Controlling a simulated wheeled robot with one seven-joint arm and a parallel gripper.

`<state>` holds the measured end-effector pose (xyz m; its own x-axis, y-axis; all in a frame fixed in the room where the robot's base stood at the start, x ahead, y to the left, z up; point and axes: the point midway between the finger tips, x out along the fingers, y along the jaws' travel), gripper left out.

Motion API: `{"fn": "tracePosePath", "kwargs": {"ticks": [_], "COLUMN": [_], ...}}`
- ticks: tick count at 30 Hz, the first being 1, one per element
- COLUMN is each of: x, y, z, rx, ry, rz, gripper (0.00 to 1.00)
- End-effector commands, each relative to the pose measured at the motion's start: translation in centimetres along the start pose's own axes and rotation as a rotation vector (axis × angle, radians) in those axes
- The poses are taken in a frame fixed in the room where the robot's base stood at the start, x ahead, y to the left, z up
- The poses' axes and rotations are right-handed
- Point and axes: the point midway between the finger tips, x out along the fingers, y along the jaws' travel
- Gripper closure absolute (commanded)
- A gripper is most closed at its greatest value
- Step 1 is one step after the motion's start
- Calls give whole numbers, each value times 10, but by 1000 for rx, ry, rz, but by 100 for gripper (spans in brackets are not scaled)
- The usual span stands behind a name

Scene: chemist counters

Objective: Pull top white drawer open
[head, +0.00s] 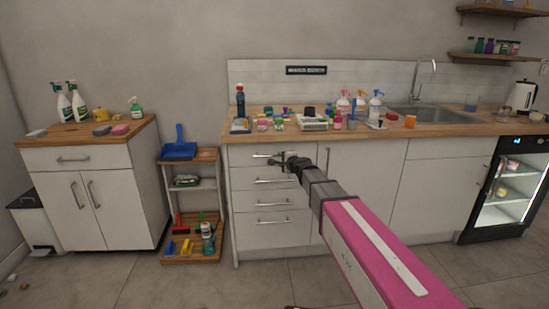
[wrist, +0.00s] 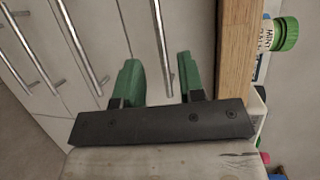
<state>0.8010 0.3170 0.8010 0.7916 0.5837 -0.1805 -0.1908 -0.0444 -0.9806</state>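The top white drawer (head: 240,159) of the stack under the long counter looks closed, flush with the drawers below. Its horizontal bar handle (wrist: 159,45) appears upright in the wrist view, beside the wooden counter edge. My gripper (head: 284,161) is at the right part of this drawer front, covering part of it in the head view. In the wrist view, my gripper (wrist: 158,62) has its two green fingers apart, with the handle bar lying between them. Neither finger clearly touches the bar. The exact depth of the fingers around it cannot be told.
Lower drawers with bar handles (head: 273,204) sit below. The wooden counter (head: 450,130) above carries bottles and small items. A small shelf rack (head: 206,155) stands left, then a white cabinet (head: 100,161) with its own drawer. Floor (head: 140,285) in front is clear.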

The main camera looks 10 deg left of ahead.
Motion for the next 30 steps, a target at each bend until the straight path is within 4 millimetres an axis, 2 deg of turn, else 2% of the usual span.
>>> {"fn": "tracePosePath", "kwargs": {"ticks": [1, 6, 12, 16, 23, 24, 27, 30], "x": [13, 44, 72, 79, 79, 79, 79, 79], "y": [0, 0, 0, 0, 0, 0, 0, 0], "z": [-1, -2, -1, 0, 0, 0, 0, 0], "rx": [0, -1, -1, -1, -1, -1, -1, -1], "ry": [-1, 0, -1, -1, 0, 0, 0, 0], "rz": [0, 0, 1, 1, 1, 1, 1, 1], "gripper": [64, 64, 64, 64, 64, 70, 100, 100]}}
